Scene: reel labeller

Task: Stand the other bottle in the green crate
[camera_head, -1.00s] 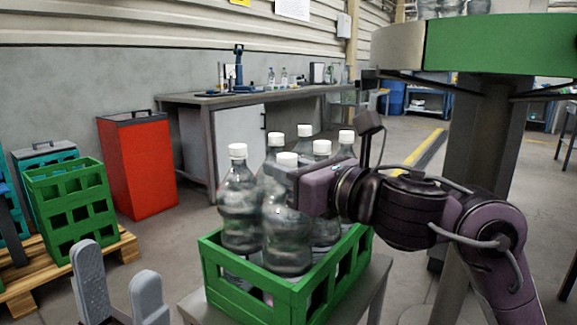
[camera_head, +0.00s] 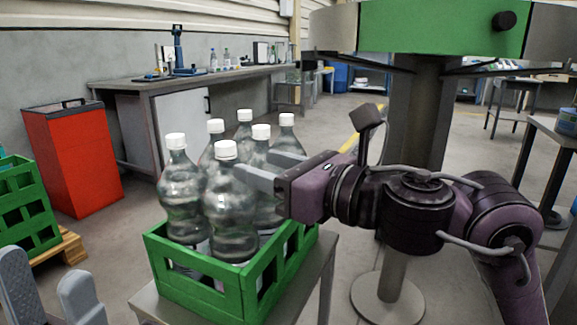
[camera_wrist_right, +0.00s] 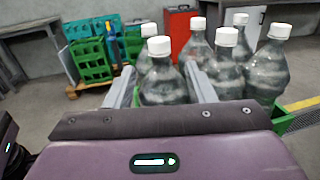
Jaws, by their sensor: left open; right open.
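The green crate (camera_head: 200,298) stands on a small grey table and holds several clear, white-capped bottles, all upright. The front bottle (camera_head: 230,215) is nearest my right gripper (camera_head: 262,168). The right gripper is open at the crate's right side, at the bottles' upper height. In the right wrist view its fingers (camera_wrist_right: 160,88) stand apart, with a bottle (camera_wrist_right: 165,78) showing between them; I cannot tell whether they touch it. My left gripper (camera_head: 50,290) is open and empty at the lower left. No bottle clearly shows standing outside the crate.
A red bin (camera_head: 72,155) stands at the left, beside another green crate (camera_head: 28,215) on a pallet. A workbench (camera_head: 150,85) runs along the back wall. A round green-and-grey machine top (camera_head: 430,28) on a column stands at the right. A blue container (camera_head: 567,122) sits at the right edge.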

